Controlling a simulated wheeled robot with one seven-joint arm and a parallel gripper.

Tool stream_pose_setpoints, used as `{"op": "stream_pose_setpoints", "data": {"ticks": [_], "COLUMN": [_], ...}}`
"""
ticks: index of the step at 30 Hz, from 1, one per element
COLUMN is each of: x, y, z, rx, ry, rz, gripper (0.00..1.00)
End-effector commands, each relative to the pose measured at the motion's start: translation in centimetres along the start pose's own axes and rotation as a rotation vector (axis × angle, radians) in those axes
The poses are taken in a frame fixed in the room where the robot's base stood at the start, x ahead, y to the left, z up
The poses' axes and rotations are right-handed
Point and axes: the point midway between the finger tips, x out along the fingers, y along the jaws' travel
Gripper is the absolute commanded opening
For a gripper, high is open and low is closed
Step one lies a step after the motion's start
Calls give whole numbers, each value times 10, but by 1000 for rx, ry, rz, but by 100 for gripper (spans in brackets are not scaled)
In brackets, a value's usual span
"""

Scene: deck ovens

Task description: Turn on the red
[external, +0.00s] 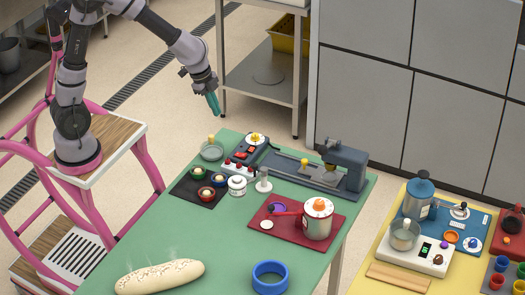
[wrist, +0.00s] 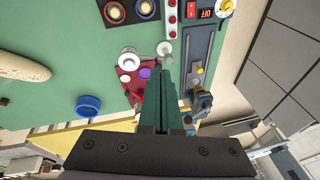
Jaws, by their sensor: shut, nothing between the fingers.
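My gripper (external: 213,104) is in the air above the back edge of the green table, apart from everything on it. Its green fingers (wrist: 168,85) are together with nothing between them. In the wrist view, a red switch (wrist: 191,12) sits on a dark grey device beside a small display (wrist: 207,13) that reads OFF. A white dial with a yellow middle (wrist: 225,6) is next to the display.
A red tray (external: 335,221) with a white pot (external: 318,220) is at the right of the green table (external: 222,235). A long loaf (external: 160,277) and a blue ring (external: 270,276) lie at the front. A black mat with small bowls (external: 183,187) is at the left.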

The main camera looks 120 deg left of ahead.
Motion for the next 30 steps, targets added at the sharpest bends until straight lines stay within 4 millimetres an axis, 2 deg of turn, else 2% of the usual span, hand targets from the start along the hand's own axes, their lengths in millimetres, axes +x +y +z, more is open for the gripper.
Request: {"op": "stream_pose_setpoints", "data": {"ticks": [1,6,12,18,30], "x": [20,73,115,132,135], "y": [-16,-57,-91,-104,-105], "z": [12,44,79,94,95], "rx": [-32,-109,-188,-223,-225], "ry": [0,37,92,122,124], "rz": [27,86,125,136,137], "gripper": [0,0,0,0,0]}}
